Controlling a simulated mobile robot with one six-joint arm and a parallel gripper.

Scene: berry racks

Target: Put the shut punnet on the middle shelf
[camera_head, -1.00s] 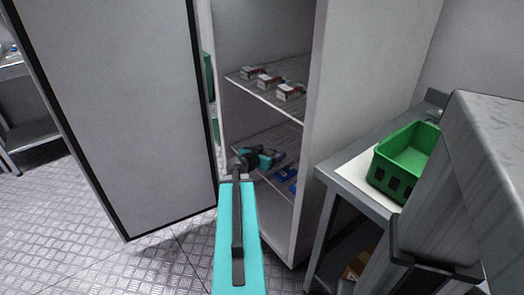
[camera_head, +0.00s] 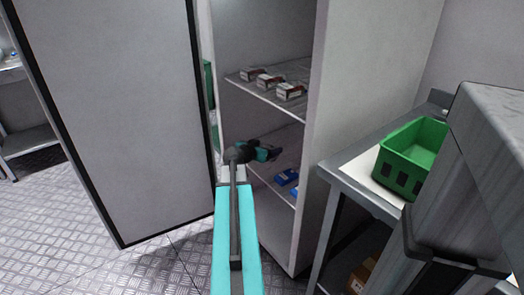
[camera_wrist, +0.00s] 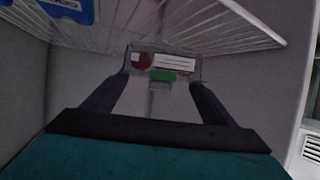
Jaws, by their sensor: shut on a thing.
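In the wrist view my gripper (camera_wrist: 158,88) is shut on a clear punnet (camera_wrist: 137,70). Its near side shows a white label, something round and dark red inside, and a green patch. In the head view my gripper (camera_head: 268,153) is in the opening of a tall cabinet, at about the height of the shelf with blue boxes. The punnet is not discernible there; my arm and gripper hide it. The lower visible wire shelf (camera_head: 284,150) is partly behind my gripper. An upper wire shelf (camera_head: 262,92) holds several red-and-white boxes (camera_head: 270,82).
Blue boxes (camera_head: 286,177) stand on the lower shelf beside my gripper; one shows in the wrist view (camera_wrist: 68,10). The cabinet's open door (camera_head: 115,120) is on the left, its side wall (camera_head: 345,90) on the right. A green crate (camera_head: 400,170) stands on the right-hand table.

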